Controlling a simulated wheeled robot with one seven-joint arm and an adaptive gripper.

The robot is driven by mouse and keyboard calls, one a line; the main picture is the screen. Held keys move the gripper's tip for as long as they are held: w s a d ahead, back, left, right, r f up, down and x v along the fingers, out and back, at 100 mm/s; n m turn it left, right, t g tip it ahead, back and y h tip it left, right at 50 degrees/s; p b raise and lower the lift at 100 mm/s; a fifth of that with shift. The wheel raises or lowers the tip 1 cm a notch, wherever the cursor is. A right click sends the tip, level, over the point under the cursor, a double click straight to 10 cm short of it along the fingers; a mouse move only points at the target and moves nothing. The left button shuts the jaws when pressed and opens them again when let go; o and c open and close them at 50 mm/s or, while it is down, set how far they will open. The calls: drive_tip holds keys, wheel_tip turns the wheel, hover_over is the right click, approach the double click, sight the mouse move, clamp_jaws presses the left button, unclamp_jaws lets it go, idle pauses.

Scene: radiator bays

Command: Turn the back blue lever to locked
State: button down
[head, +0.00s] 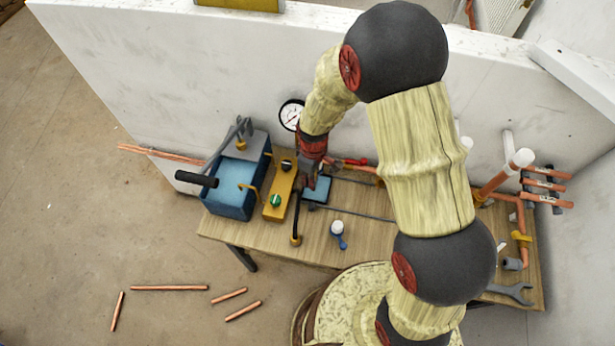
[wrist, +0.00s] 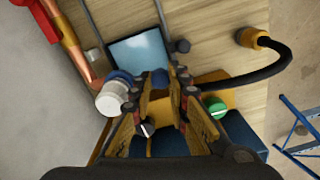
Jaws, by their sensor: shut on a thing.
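The back blue lever (wrist: 160,78) shows in the wrist view as a blue piece between my fingertips. A white round cap with a blue collar (wrist: 113,97) stands just left of it and looks like part of the same fitting. My gripper (wrist: 166,88) is shut on the blue piece. In the head view my gripper (head: 308,178) is low over the bench, and it hides this lever. Another blue lever with a white cap (head: 338,234) lies nearer the bench's front edge, apart from my gripper. I cannot read any locked mark.
A yellow panel (head: 278,190) with a green knob (wrist: 214,106) and a black knob (head: 287,165) is close beside my gripper. A blue-screened tablet (wrist: 140,50), a curved black hose (wrist: 280,65) and a red handle (head: 355,162) are near. A blue tank (head: 232,205) stands left. A white wall backs the bench.

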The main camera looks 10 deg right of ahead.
drive_tip(key=shift+s+d+n, duration=0.1)
drive_tip(key=shift+d+n, duration=0.75)
drive_tip(key=shift+n, duration=0.7)
drive_tip(key=shift+s+d+n, duration=0.1)
drive_tip(key=shift+d+n, duration=0.75)
drive_tip(key=shift+n, duration=0.7)
drive_tip(key=c, duration=1.7)
unclamp_jaws()
drive_tip(key=shift+c, duration=0.2)
drive_tip(key=shift+o, duration=0.3)
wheel_tip(320, 180, up, 12)
